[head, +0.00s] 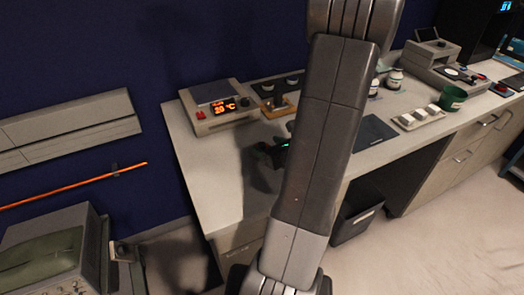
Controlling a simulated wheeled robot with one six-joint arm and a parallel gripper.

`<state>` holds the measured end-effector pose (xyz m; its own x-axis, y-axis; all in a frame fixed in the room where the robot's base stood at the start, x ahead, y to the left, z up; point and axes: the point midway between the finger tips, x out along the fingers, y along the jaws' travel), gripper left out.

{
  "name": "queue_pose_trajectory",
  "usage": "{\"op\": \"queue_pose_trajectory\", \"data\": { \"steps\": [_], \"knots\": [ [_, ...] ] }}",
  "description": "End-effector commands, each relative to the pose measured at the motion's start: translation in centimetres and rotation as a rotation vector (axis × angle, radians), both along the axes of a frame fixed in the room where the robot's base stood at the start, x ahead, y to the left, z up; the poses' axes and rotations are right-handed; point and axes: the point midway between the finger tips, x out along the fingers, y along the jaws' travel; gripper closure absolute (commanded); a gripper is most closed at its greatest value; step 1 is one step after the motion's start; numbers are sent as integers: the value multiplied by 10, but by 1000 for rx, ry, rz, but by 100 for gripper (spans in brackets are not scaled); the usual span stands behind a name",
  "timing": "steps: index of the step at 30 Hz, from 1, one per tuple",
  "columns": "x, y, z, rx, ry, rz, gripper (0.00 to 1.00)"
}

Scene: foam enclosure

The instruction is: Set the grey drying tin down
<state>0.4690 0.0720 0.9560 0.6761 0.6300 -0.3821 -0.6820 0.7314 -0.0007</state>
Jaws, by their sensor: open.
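My gripper (268,157) shows only in part in the head view, dark, above the near left part of the grey bench. My own arm crosses the middle of the view and hides part of the gripper and of the bench behind it. The gripper is open, and I see nothing held in it. I cannot make out the grey drying tin for certain; it may be behind my arm or gripper.
The grey bench (218,178) carries a hotplate (217,106) with a lit orange display at its left end. To the right are a dark flat pad (372,133), a tray of white blocks (418,118) and a green cup (452,98). A dark bin (357,214) stands below.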

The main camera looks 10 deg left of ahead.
Motion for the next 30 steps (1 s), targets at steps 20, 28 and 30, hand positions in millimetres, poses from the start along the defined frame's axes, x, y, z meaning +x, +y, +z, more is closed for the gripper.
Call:
{"op": "queue_pose_trajectory", "data": {
  "steps": [20, 28, 30],
  "knots": [
    [30, 36, -18, 0, 0, -1, 38],
    [29, 36, -18, -1, 2, 0, 89],
    [29, 36, -19, -1, 3, -1, 100]
  ]
}}
